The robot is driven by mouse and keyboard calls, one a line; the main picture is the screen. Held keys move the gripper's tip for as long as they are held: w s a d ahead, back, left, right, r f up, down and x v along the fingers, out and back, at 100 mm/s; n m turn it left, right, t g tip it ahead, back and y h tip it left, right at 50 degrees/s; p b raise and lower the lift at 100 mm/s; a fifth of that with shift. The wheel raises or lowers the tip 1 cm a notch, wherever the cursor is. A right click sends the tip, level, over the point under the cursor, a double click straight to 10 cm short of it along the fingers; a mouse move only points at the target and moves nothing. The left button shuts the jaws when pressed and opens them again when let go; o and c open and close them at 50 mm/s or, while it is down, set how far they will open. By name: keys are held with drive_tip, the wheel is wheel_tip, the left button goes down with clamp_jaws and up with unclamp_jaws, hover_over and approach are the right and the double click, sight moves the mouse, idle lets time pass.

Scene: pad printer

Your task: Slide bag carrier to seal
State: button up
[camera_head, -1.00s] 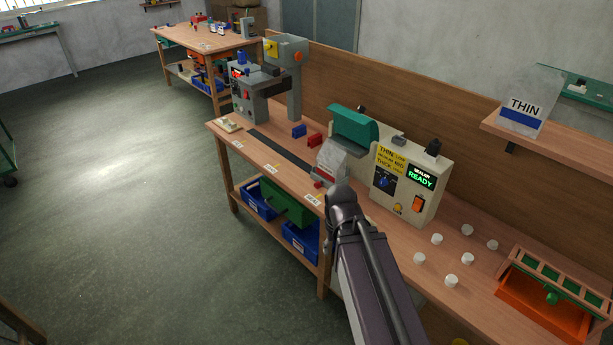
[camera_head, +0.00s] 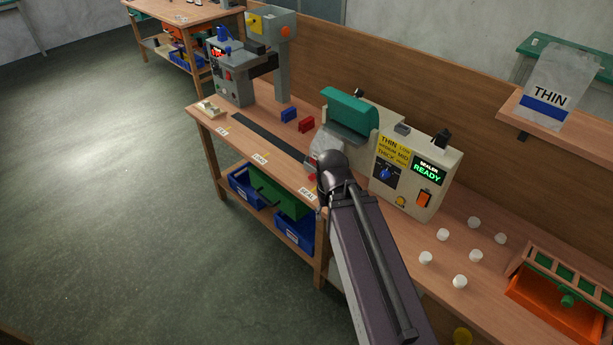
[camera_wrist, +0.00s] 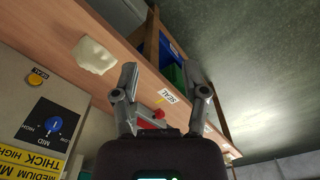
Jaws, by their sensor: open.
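The heat sealer (camera_head: 410,178) stands on the bench with its green jaw cover (camera_head: 350,110) raised over the track; its display reads "SEALER READY". A pale, bag-like sheet (camera_head: 327,146) sits at the seal end of the dark track (camera_head: 270,138), partly hidden by my arm. A small red part, perhaps the carrier's handle (camera_head: 312,177), shows beside my arm's end and also in the wrist view (camera_wrist: 158,114), near the base of my fingers. My gripper (camera_wrist: 159,66) is open, its fingers apart over the bench's front edge by the "SEAL" label (camera_wrist: 168,96). Contact cannot be told.
The grey pad printer (camera_head: 232,75) stands at the track's far end. Blue (camera_head: 289,115) and red (camera_head: 306,125) blocks lie behind the track. Several white caps (camera_head: 460,282) and an orange tray (camera_head: 540,300) are at right. A bag marked "THIN" (camera_head: 548,90) stands on the shelf.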

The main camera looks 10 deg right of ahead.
drive_tip(key=shift+o, duration=0.2)
drive_tip(key=shift+d, duration=0.2)
drive_tip(key=shift+o, duration=0.9)
drive_tip(key=m+t+h+b, duration=0.6)
drive_tip(key=m+h+b, duration=0.45)
drive_tip(key=b, duration=1.05)
approach(309, 177)
drive_tip(key=s+a+n+h, duration=0.1)
drive_tip(key=s+a+n, duration=0.1)
drive_tip(key=a, duration=0.1)
drive_tip(key=shift+a+r+m+t, duration=0.1)
drive_tip(key=shift+r+m+t, duration=0.05)
drive_tip(key=shift+m+t, duration=0.25)
drive_tip(key=b+x, duration=0.5)
drive_tip(key=x, duration=0.8)
drive_tip(key=shift+d, duration=0.4)
